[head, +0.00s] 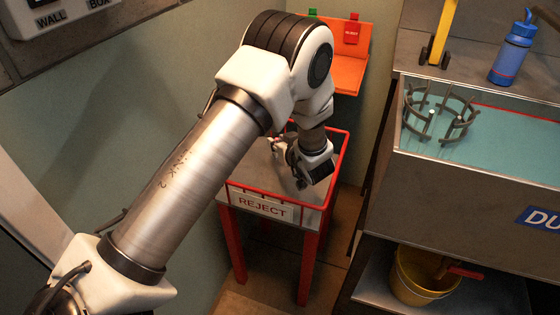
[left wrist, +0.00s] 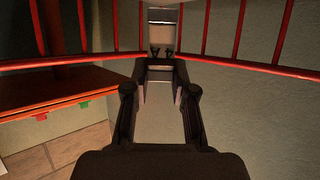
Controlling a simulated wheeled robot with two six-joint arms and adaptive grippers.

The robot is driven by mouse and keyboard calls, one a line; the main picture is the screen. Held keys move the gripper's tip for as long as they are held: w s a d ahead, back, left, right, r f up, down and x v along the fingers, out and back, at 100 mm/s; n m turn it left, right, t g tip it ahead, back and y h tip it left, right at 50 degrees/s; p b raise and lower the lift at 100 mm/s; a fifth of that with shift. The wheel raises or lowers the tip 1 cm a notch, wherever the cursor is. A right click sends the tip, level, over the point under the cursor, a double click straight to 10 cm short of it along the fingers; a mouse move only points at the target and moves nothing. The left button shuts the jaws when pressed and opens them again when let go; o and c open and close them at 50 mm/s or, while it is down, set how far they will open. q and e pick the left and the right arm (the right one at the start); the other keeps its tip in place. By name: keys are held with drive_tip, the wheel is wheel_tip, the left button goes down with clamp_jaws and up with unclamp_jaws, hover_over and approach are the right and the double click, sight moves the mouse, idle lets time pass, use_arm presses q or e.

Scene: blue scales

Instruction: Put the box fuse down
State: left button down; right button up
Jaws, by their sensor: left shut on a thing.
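My left gripper (head: 303,177) reaches down inside the red-railed REJECT stand (head: 263,207). In the left wrist view its two dark fingers (left wrist: 160,70) are closed around a small pale block with dark marks (left wrist: 161,36), which looks like the box fuse. In the head view the gripper and arm hide the fuse, and I cannot tell whether it touches the stand's grey floor. My right gripper is not in view.
An orange shelf (head: 347,77) with green and red tags is on the wall behind the stand. To the right are a tank of teal liquid (head: 500,146), a blue bottle (head: 512,50) and, below, a yellow bucket (head: 420,278). Red rails edge the stand.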

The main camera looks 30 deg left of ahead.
use_arm(q)
wheel_tip(320, 180, down, 4)
drive_tip(key=shift+r+b, duration=0.1)
drive_tip(key=shift+b, duration=0.35)
drive_tip(key=c, duration=1)
unclamp_jaws()
drive_tip(key=shift+o, duration=0.2)
